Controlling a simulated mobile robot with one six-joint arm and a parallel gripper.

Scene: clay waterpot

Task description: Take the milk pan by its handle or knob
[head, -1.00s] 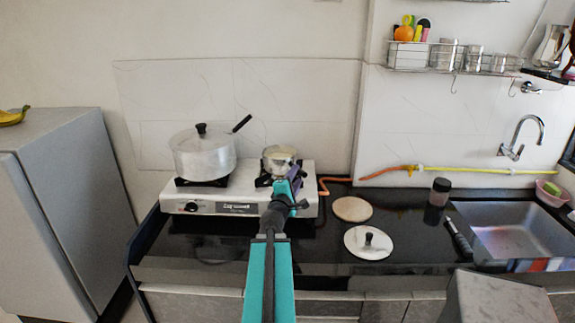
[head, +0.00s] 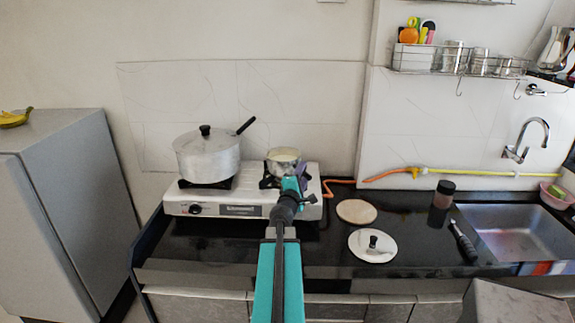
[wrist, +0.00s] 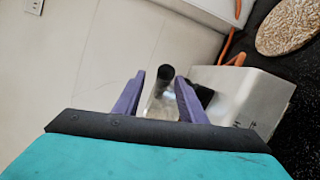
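The milk pan (head: 283,156) is a small silvery pan on the right burner of the stove, partly hidden behind my gripper in the head view. In the wrist view the pale metal body of the pan (wrist: 160,106) shows between the fingers, with a black handle end beyond it. My gripper (wrist: 159,76) has two purple fingers standing apart, one on each side of the pan and handle. I cannot tell whether either finger touches it. In the head view my gripper (head: 300,172) is right at the milk pan.
A large lidded pot (head: 207,158) with a long dark handle stands on the left burner of the white stove (head: 238,204). A round board (head: 356,211) and a white lid with a dark knob (head: 372,246) lie on the black counter. An orange hose (head: 338,182) runs behind.

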